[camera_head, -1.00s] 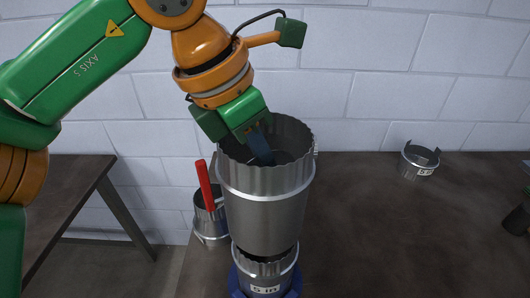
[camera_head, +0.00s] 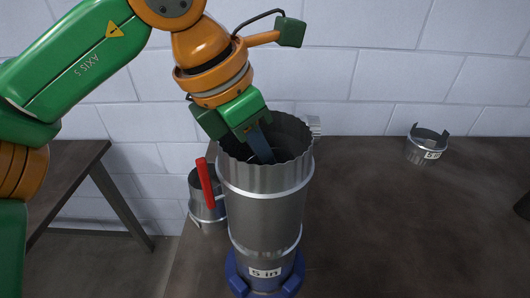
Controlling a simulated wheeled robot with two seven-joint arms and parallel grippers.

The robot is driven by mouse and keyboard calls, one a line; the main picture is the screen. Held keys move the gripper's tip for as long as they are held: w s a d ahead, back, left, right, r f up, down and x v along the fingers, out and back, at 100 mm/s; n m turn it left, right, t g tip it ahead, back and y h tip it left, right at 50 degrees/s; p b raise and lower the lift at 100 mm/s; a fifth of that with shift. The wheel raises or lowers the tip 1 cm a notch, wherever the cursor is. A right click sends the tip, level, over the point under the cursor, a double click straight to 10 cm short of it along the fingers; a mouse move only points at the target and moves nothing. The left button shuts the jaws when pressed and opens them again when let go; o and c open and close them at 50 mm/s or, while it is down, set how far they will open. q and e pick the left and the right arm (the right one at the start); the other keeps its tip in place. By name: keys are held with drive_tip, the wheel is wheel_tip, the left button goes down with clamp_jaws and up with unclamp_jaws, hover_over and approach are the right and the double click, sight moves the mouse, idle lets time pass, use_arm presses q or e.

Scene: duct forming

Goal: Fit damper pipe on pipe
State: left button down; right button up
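I cannot tell how deep the overlap is. My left gripper (camera_head: 260,145) is at the damper pipe's upper rim, shut on its wall, with a finger visible inside the opening. My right gripper is not in view.
A small metal cylinder (camera_head: 203,207) stands behind the damper pipe at left. A short "5 in" metal ring (camera_head: 427,147) stands at the back right. A dark object (camera_head: 523,206) is cut off at the right edge.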

use_arm(q)
drive_tip(key=c, duration=1)
unclamp_jaws()
drive_tip(key=shift+r, duration=0.1)
drive_tip(key=v, duration=0.6)
drive_tip(key=shift+s+a+r+p, duration=0.1)
drive_tip(key=shift+p, duration=0.25)
drive_tip(key=shift+s+a+r, duration=0.15)
drive_tip(key=shift+r, duration=0.2)
drive_tip(key=shift+f, duration=0.1)
